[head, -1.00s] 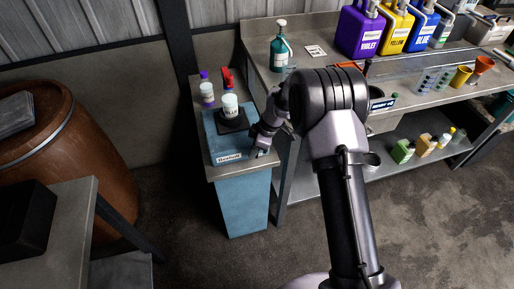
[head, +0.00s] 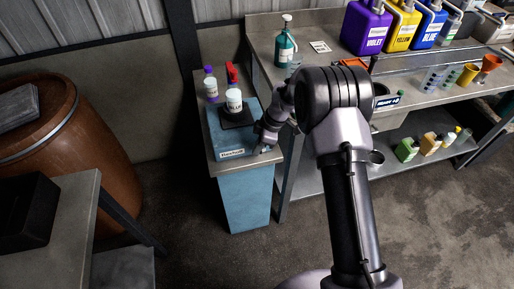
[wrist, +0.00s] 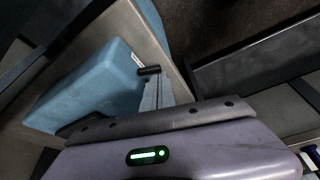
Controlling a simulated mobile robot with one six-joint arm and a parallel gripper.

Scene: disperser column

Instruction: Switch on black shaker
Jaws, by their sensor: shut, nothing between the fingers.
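The black shaker (head: 237,119) is a dark square plate on a blue unit (head: 229,141) on a small grey-topped stand. A cup labelled BLUE (head: 234,103) stands on the plate. My gripper (head: 260,149) is at the unit's right side, near the front right corner of the stand top. In the wrist view, the shut fingers (wrist: 152,92) point along the side of the blue unit (wrist: 95,87), with a short dark cylindrical piece (wrist: 148,70) at their tip. I cannot tell whether it is a knob or whether the fingers touch it. No switch is clearly visible.
A purple-capped bottle (head: 210,88) and a red-topped bottle (head: 232,74) stand behind the shaker. A steel bench (head: 333,72) at the right holds large coloured jugs, with smaller bottles on its lower shelf. A brown barrel (head: 90,165) is at the left.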

